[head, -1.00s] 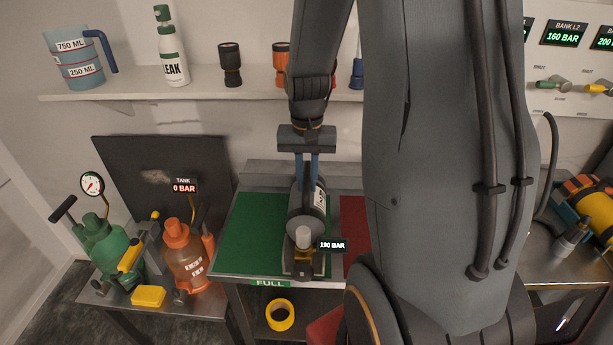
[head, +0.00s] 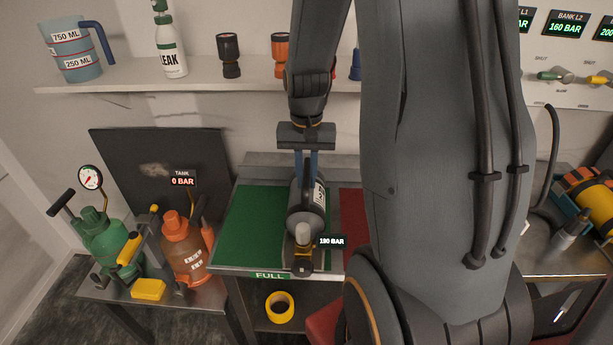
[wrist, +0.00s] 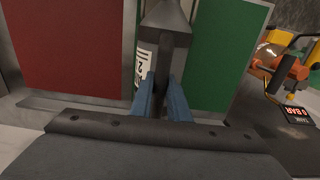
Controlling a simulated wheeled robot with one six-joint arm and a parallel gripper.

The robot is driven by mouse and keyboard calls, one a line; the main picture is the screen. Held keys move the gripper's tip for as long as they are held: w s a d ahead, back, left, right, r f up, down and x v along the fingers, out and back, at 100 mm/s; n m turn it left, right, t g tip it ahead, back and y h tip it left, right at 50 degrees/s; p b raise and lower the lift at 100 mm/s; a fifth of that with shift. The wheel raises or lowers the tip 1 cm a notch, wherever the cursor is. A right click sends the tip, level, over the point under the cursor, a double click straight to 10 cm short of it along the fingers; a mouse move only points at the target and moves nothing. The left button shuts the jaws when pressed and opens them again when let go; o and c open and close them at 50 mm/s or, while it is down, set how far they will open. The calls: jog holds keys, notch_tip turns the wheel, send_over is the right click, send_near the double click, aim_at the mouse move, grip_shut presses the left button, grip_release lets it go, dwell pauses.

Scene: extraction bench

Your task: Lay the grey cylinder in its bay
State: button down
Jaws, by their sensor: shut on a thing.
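In the wrist view my gripper's blue fingers (wrist: 163,95) straddle the cylinder (wrist: 165,50). The cylinder lies lengthwise over the bench between the green bay (head: 245,230), marked FULL, and the red bay (head: 353,215). I cannot tell whether it touches the surface.
A green sprayer (head: 108,240), an orange tank (head: 185,250) and a yellow block (head: 148,289) stand on a low table at left. A shelf (head: 130,84) with a jug and bottles runs behind. Yellow tape (head: 280,307) lies beneath the bench. The green bay is clear.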

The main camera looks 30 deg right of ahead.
jog(key=shift+f, duration=0.35)
dwell(0.5)
jog(key=c, duration=1.6)
grip_release()
jog(key=shift+r+b, duration=0.8)
jog(key=shift+r, duration=3.1)
jog(key=s+a+f+n, duration=0.1)
jog(key=s+a+n, duration=0.1)
jog(key=a, duration=0.2)
jog(key=s+a+f+n+t, duration=0.1)
jog(key=s+a+n, duration=0.1)
jog(key=s+a, duration=0.1)
jog(key=s+a+f+n, duration=0.2)
jog(key=a, duration=0.4)
jog(key=shift+s+n, duration=0.3)
jog(key=shift+n, duration=0.1)
